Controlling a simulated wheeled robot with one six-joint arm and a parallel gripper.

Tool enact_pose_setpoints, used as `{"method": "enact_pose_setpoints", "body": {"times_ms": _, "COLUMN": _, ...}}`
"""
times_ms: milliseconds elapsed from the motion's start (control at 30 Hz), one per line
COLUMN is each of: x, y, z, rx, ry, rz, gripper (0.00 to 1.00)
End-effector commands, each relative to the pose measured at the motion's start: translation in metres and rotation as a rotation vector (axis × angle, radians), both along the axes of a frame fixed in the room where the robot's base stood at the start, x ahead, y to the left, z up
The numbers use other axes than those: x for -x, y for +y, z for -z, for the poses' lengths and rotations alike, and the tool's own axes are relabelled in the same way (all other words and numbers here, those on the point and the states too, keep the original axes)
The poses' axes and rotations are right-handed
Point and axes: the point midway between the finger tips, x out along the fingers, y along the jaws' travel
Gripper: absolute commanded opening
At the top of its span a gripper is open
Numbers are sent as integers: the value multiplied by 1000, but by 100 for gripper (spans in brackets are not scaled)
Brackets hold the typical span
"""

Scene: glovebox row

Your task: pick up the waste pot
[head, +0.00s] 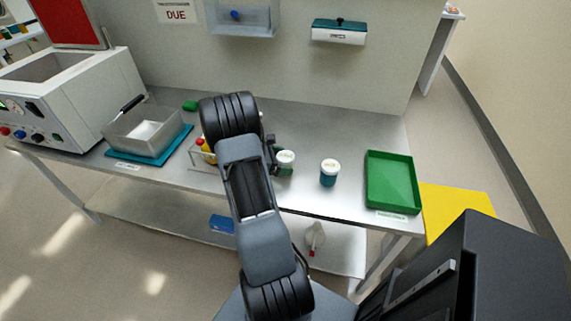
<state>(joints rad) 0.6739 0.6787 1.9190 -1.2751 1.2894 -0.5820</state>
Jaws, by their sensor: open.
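Two small pots with white lids stand upright on the metal bench. A dark green pot (286,162) is just right of my arm, and a teal-blue pot (329,173) stands further right. The labels are too small to read, so I cannot tell which one is the waste pot. My gripper (273,152) is open and mostly hidden behind my arm. Its visible dark part is close to the left side of the dark green pot. I cannot tell whether it touches the pot or is around it.
A green tray (391,183) is empty at the bench's right end. Left of my arm are a rack with coloured caps (203,152), a metal pan (139,130) on a blue mat (167,155), and a white machine (60,98). The back panel (290,65) bounds the bench.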

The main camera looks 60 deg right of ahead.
Motion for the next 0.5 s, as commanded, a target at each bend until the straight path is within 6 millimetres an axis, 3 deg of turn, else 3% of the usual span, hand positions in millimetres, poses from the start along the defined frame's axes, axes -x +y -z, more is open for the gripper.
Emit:
{"method": "enact_pose_setpoints", "body": {"times_ms": 367, "x": 6, "y": -6, "z": 4, "rx": 0, "ry": 0, "rz": -1, "gripper": 94}}
{"method": "enact_pose_setpoints", "body": {"times_ms": 500, "x": 6, "y": -6, "z": 4, "rx": 0, "ry": 0, "rz": -1, "gripper": 81}}
